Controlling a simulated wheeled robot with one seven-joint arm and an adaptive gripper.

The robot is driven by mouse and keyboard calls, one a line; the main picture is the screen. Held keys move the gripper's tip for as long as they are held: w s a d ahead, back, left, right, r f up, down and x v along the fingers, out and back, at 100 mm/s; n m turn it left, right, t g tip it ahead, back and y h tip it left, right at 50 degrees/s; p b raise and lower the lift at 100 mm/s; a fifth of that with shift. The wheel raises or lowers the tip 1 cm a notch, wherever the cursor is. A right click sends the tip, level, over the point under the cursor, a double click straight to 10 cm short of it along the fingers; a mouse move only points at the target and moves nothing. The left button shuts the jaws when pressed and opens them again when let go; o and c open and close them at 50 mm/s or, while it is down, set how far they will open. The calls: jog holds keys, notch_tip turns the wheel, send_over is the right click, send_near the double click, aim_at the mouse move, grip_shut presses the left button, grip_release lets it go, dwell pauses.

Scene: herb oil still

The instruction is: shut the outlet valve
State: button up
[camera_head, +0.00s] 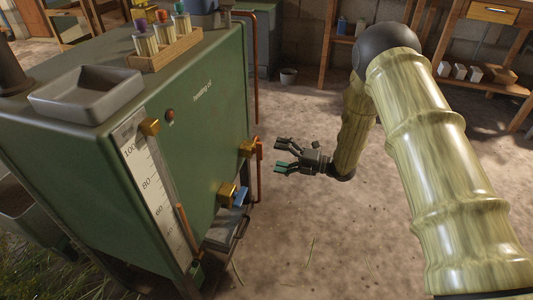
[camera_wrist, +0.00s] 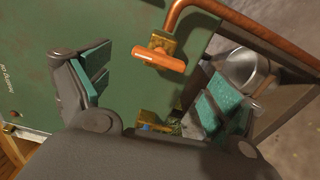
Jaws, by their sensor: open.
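The green tank (camera_head: 185,130) carries two brass valves on its side; I cannot tell from a label which is the outlet valve. The upper valve (camera_head: 248,148) has an orange-red handle (camera_head: 260,151) and sits beside a copper pipe. The lower valve (camera_head: 227,194) has a blue handle (camera_head: 241,197). My gripper (camera_head: 278,156) is open and empty, just right of the upper valve and apart from it. In the wrist view the orange handle (camera_wrist: 158,59) lies ahead between my spread fingers (camera_wrist: 155,85). The lower brass valve (camera_wrist: 152,120) is partly hidden by my gripper there.
A grey tray (camera_head: 88,98) and a wooden rack (camera_head: 165,52) with vials stand on the tank. A level gauge (camera_head: 155,185) runs down its front. A copper pipe (camera_head: 256,70) rises by the tank's edge. The floor to the right is mostly clear.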

jog(key=shift+v, duration=2.5)
jog(key=shift+c, duration=0.4)
